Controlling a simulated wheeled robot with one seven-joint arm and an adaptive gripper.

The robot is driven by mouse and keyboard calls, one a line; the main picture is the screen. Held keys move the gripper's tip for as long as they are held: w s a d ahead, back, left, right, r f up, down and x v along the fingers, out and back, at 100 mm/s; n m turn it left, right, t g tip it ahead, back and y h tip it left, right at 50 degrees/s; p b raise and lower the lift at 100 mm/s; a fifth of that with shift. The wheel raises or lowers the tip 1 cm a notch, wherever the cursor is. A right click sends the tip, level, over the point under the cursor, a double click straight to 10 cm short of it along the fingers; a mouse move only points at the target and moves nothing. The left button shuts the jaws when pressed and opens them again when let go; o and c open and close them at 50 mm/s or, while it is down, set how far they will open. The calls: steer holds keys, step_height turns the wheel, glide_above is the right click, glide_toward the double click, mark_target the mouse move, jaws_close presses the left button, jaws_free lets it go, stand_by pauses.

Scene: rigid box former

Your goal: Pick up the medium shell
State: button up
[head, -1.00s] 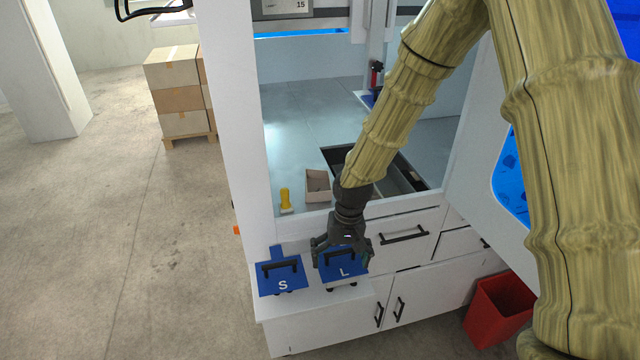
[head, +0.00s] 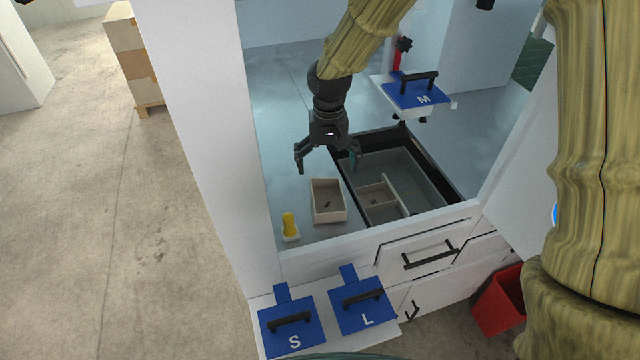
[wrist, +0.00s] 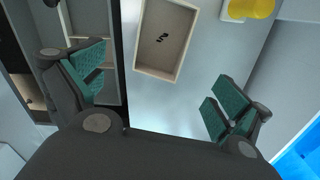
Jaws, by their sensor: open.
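The medium shell (head: 416,93) is a blue plate marked M with a black handle, at the back right of the machine in the head view. It sits on a pale bracket. My gripper (head: 328,163) is open and empty over the work surface, to the left of and nearer than the medium shell. In the wrist view my gripper (wrist: 160,98) has its green-padded fingers wide apart. The medium shell is not in the wrist view.
Shells S (head: 293,328) and L (head: 362,303) lie on the front ledge. A small open box (head: 341,199), a yellow-handled tool (head: 289,226) and a recessed compartment (head: 425,180) are below my gripper. A white post (head: 205,120) stands left.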

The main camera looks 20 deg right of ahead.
steer(key=p, duration=0.3)
glide_above(328, 205)
steer(key=w, duration=0.1)
steer(key=f, duration=0.5)
steer(key=shift+w+f, duration=0.2)
steer(key=shift+f, duration=0.2)
steer(key=shift+s+f+p, duration=0.7)
steer(key=shift+s+f, duration=0.2)
steer(key=shift+s, duration=0.15)
steer(key=shift+w+f, duration=0.35)
steer(key=shift+f, duration=0.25)
steer(key=shift+w+f, duration=0.35)
steer(key=shift+f, duration=0.25)
steer(key=shift+s+r, duration=0.25)
steer(key=shift+s, duration=0.2)
steer(key=shift+w+f, duration=0.15)
steer(key=shift+w, duration=0.15)
steer(key=c, duration=1)
steer(key=shift+s, duration=0.15)
steer(key=shift+c, duration=0.4)
